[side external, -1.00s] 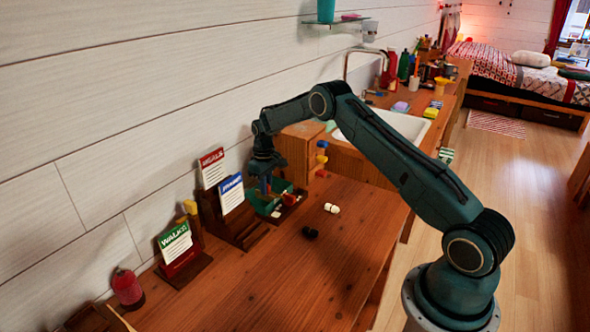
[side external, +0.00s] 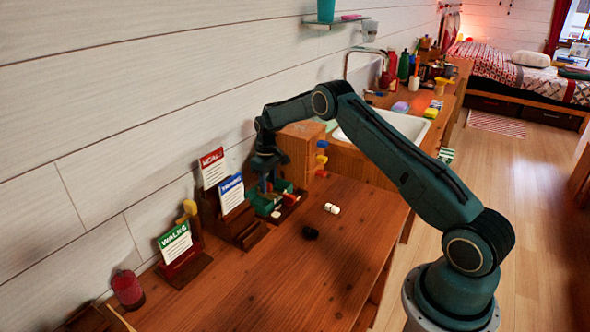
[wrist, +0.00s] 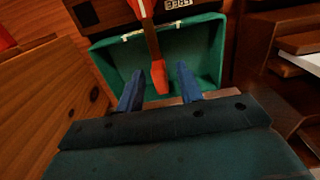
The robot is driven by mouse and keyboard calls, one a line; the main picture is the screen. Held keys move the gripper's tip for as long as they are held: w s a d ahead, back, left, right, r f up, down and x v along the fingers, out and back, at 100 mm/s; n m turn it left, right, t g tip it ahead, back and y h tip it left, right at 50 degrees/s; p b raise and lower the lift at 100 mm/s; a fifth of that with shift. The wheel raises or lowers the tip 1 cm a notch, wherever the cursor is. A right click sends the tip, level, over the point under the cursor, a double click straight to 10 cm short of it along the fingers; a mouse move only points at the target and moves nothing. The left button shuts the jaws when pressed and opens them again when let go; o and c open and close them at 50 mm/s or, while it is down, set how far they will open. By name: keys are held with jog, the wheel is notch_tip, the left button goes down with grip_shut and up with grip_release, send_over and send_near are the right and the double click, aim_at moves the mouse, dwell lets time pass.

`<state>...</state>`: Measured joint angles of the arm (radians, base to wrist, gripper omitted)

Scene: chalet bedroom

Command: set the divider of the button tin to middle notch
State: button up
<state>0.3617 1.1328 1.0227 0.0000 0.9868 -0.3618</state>
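The button tin (wrist: 205,50) is a green open box at the top middle of the wrist view; in the side view (side external: 262,207) it sits near the wall, partly hidden by my gripper. A red divider (wrist: 152,45) crosses the tin in the wrist view, its lower end nearest me. My gripper (wrist: 160,84) is open, with one blue fingertip on each side of the divider's lower end in the picture. Gaps show on both sides, and I see no contact. In the side view my gripper (side external: 268,187) points down over the tin. The notches are not clear to me.
Card holders with a red-topped card (side external: 213,167), a blue-topped card (side external: 231,193) and a green-topped card (side external: 175,242) stand left of the tin. A wooden cabinet (side external: 297,150) stands close behind. A white item (side external: 332,208) and a black item (side external: 310,232) lie on the otherwise clear desk front.

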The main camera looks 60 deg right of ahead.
notch_tip(320, 180, up, 13)
jog(key=shift+r, duration=0.15)
dwell(0.4)
notch_tip(320, 180, up, 12)
jog(key=t, duration=0.1)
send_over(268, 183)
jog(key=s+a, duration=0.5)
jog(key=a, duration=0.2)
jog(key=s+a+r+t, duration=0.2)
jog(key=s+a+r, duration=0.5)
jog(key=s+r, duration=0.3)
jog(key=s+a+f+t, duration=0.1)
jog(key=s+a, duration=0.1)
jog(key=s, duration=0.6)
jog(key=s+a+f, duration=0.2)
jog(key=s+a, duration=0.1)
jog(key=s, duration=0.5)
jog(key=s+a+f+t, duration=0.1)
jog(key=s+a+f, duration=0.1)
jog(key=s, duration=0.7)
jog(key=shift+a+t, duration=0.3)
jog(key=shift+a, duration=0.1)
jog(key=shift+r, duration=0.1)
